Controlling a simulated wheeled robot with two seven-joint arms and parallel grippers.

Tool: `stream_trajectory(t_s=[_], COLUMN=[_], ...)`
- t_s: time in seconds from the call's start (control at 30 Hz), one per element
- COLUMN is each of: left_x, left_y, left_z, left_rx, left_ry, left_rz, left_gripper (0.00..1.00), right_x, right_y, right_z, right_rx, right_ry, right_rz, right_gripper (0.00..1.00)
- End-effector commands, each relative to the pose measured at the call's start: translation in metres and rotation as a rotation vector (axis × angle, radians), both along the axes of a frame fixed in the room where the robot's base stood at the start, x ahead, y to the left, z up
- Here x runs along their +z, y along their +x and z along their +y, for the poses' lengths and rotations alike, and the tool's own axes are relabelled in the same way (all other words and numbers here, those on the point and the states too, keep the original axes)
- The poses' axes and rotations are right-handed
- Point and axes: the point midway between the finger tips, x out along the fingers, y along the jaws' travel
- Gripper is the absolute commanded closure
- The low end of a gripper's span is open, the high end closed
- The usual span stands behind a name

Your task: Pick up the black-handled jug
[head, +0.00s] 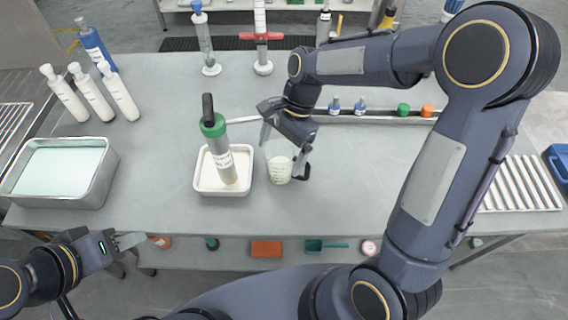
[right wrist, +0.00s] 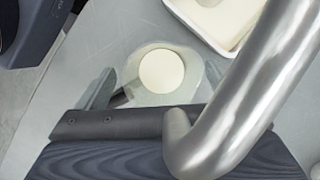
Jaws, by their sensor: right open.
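The jug (head: 279,168) is a clear vessel with pale contents, standing on the grey table just right of a white tray. In the right wrist view the jug (right wrist: 162,72) shows from above, with a dark handle piece at its lower left. My right gripper (head: 283,158) is open, pointing down at the jug, with one finger on its left and the other by its right side. Whether the fingers touch it or its handle cannot be told. My left gripper (head: 128,241) is at the lower left, away from the jug, in front of the table edge.
A green-and-grey tool with a black handle (head: 216,145) stands in the white tray (head: 202,188), close left of the jug. A metal basin (head: 100,175) and white bottles (head: 92,92) are at left. Small bottles line a rail behind. A curved metal tube (right wrist: 255,80) crosses the right wrist view.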

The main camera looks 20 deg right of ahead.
Motion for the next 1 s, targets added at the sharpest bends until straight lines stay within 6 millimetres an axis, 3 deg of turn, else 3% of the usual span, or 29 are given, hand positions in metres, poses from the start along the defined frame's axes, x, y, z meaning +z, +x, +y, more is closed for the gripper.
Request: stream_trajectory(t_s=[0.07,0.5,0.9,1.0], left_x=[0.000,0.000,-0.001,-0.003], left_y=[0.000,0.000,0.000,0.000], left_z=[0.000,0.000,0.000,0.000], left_rx=[0.000,0.000,0.000,0.000], left_ry=[0.000,0.000,0.000,0.000], left_rz=[0.000,0.000,0.000,0.000], left_gripper=[0.60,0.60,0.60,0.60], right_x=[0.000,0.000,0.012,0.012], right_y=[0.000,0.000,0.001,0.007], right_z=[0.000,0.000,0.000,-0.012], right_rx=[0.000,0.000,-0.001,-0.004], right_ry=[0.000,0.000,0.001,0.001], right_rz=[0.000,0.000,-0.004,-0.001], right_gripper=[0.17,0.74,0.74,0.74])
